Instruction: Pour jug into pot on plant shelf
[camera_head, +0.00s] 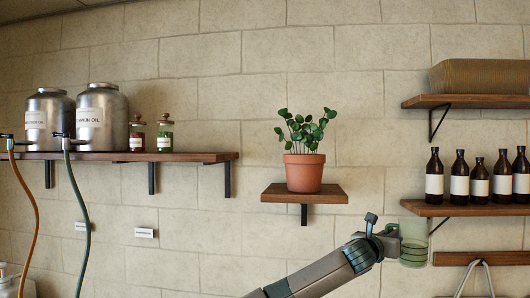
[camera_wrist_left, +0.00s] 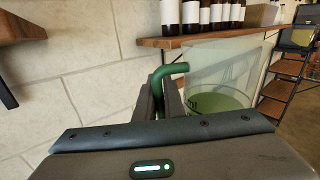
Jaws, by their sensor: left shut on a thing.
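A terracotta pot (camera_head: 304,173) with a leafy green plant (camera_head: 306,131) stands upright on the small wooden plant shelf (camera_head: 304,197). My left gripper (camera_head: 391,239) is below and to the right of that shelf, apart from the pot. It is shut on the green handle (camera_wrist_left: 169,76) of a clear jug (camera_head: 413,228), its fingers also showing in the left wrist view (camera_wrist_left: 164,100). The jug looks about upright and holds green liquid (camera_wrist_left: 222,104). My right gripper is in neither view.
A right shelf (camera_head: 450,209) with several dark bottles (camera_head: 459,184) is close to the jug, with another shelf (camera_head: 470,101) above. At left, a long shelf (camera_head: 200,157) holds metal tanks (camera_head: 103,116) and small jars. The wall between pot and jug is clear.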

